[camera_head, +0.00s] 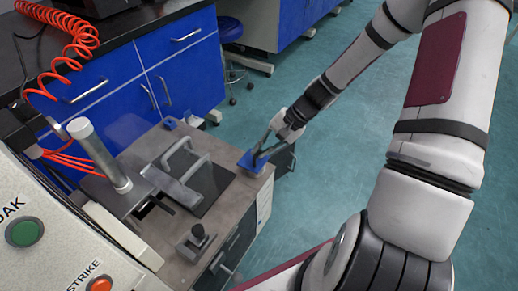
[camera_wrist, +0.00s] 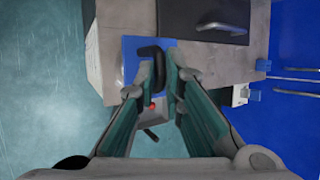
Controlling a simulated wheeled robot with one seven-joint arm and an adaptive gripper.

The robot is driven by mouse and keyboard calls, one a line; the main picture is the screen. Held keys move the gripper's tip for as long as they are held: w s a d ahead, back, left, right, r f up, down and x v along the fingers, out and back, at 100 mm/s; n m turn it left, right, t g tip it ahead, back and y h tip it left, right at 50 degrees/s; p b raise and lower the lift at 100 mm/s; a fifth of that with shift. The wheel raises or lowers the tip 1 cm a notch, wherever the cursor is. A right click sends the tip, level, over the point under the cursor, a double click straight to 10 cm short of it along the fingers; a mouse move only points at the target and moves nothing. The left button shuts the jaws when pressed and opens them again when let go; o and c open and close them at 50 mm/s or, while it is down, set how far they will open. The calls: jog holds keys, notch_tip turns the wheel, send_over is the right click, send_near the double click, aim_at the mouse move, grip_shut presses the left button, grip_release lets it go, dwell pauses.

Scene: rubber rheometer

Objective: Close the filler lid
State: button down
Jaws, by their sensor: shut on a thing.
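A blue plate with a black handle, which looks like the filler lid (camera_head: 247,164), is at the right edge of the machine's top in the head view. In the wrist view the blue plate (camera_wrist: 131,62) lies ahead of the fingers, and its black handle (camera_wrist: 150,52) stands between the fingertips. My gripper (camera_head: 262,152) reaches the lid from the right; it also shows in the wrist view (camera_wrist: 163,82), shut on the handle. A grey part with a red spot (camera_wrist: 152,105) shows between the fingers. I cannot tell the lid's exact tilt.
A dark slab (camera_head: 215,184) and a grey U-shaped handle (camera_head: 190,158) are on the machine top (camera_head: 228,215) left of my gripper. A metal cylinder (camera_head: 100,155) stands farther left. Blue cabinets (camera_head: 120,90) are behind. Open floor (camera_head: 330,160) lies to the right.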

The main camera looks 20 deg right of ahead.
jog(key=shift+s+d+f+y+b, duration=0.1)
jog(key=shift+s+f+y+b, duration=0.2)
jog(key=shift+b, duration=0.1)
dwell(0.3)
jog(key=c, duration=1.7)
grip_release()
jog(key=shift+w, duration=0.1)
jog(key=v, duration=1.2)
jog(key=shift+s, duration=0.25)
